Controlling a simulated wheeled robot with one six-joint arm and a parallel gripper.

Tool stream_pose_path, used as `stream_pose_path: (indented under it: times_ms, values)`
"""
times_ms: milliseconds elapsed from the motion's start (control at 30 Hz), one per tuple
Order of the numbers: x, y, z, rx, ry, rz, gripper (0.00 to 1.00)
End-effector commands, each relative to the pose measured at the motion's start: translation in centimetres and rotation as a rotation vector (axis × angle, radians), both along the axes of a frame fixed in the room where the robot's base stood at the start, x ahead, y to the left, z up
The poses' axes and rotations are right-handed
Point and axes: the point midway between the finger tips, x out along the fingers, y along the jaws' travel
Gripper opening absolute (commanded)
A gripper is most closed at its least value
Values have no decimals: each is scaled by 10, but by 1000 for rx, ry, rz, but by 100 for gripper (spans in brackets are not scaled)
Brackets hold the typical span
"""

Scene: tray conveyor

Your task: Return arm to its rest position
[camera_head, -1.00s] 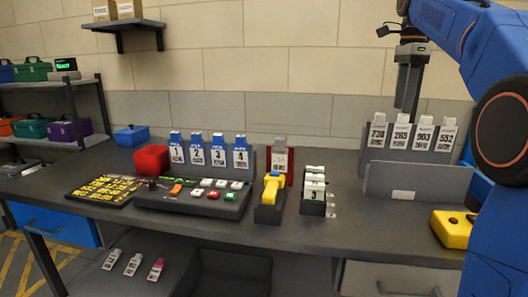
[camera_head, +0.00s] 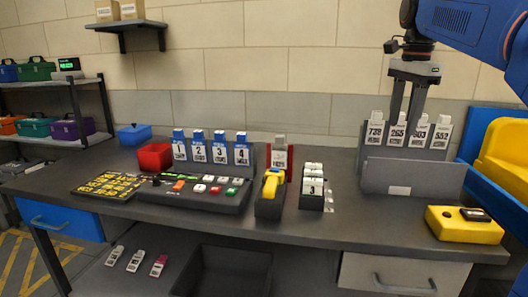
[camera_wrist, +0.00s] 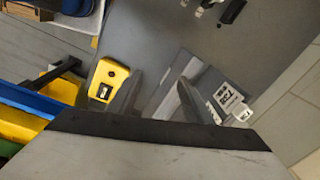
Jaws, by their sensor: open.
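My arm (camera_head: 470,30) is blue and reaches in from the upper right of the head view. My gripper (camera_head: 402,112) hangs pointing down, its two fingers apart with nothing visible between them. In the head view it overlaps the rack of white numbered tags (camera_head: 403,154); the depth gap is hard to judge. The tags (camera_wrist: 228,99) lie to the right of the fingers and a yellow box (camera_wrist: 107,80) lies to the left.
The worktop (camera_head: 335,228) carries a red bin (camera_head: 154,157), a button panel (camera_head: 195,196), blue numbered tags (camera_head: 219,149), a yellow-handled tool (camera_head: 271,184) and the yellow box (camera_head: 464,225). A blue-sided unit with a yellow tray (camera_head: 505,150) stands at the right. Wall space around the gripper is clear.

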Motion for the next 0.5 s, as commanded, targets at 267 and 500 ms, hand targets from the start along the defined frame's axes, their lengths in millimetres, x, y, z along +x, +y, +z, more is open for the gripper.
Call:
stream_pose_path:
  times_ms: [267,500]
  values:
    - [-67,24,-55,-49,-72,334,46]
    - [-125,41,-117,-108,-131,626,46]
